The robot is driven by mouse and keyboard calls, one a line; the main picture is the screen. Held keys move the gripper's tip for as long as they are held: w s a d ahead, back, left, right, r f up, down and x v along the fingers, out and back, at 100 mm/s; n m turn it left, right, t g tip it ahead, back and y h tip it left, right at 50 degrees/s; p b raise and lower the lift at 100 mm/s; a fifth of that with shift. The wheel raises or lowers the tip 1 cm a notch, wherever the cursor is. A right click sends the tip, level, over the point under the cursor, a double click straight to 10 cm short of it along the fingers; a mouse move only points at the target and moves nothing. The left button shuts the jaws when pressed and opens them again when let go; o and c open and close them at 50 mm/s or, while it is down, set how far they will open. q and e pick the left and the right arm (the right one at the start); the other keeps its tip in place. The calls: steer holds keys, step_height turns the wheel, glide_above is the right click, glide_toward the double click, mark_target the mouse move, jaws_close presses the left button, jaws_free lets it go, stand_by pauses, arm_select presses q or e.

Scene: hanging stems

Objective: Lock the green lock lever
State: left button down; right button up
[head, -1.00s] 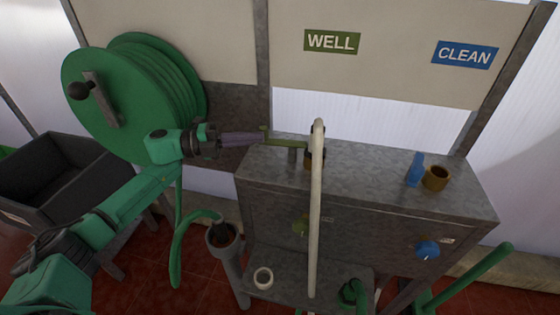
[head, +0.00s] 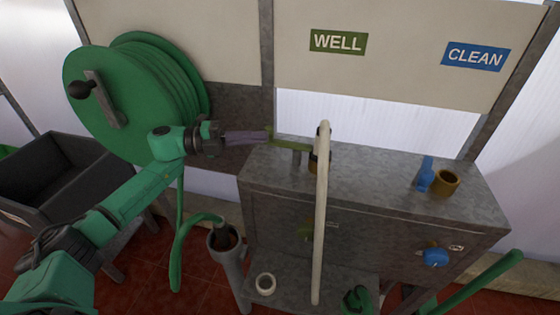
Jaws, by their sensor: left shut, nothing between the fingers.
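The green lock lever (head: 290,144) lies roughly level above the left part of the grey cabinet top, next to a brass-coloured fitting (head: 313,162) that is partly hidden by a pale upright hose (head: 321,215). My left gripper (head: 268,136) is shut with nothing held, its fingertips at the left end of the lever. I cannot tell whether they touch it. A blue lever (head: 426,174) stands upright at the right beside a second brass fitting (head: 446,183).
A green hose reel (head: 140,95) stands behind my left arm. A dark bin (head: 60,180) is at the left. A white ring (head: 265,284) lies on the lower shelf.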

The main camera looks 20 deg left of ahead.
arm_select(q)
steer(key=shift+w+a+r+t, duration=0.3)
steer(key=shift+w+a+r, duration=0.1)
steer(key=shift+r, duration=0.15)
step_height(320, 180, up, 19)
steer(key=p, duration=0.1)
steer(key=shift+s+d, duration=0.4)
steer(key=shift+d, duration=0.05)
steer(key=shift+f, duration=0.1)
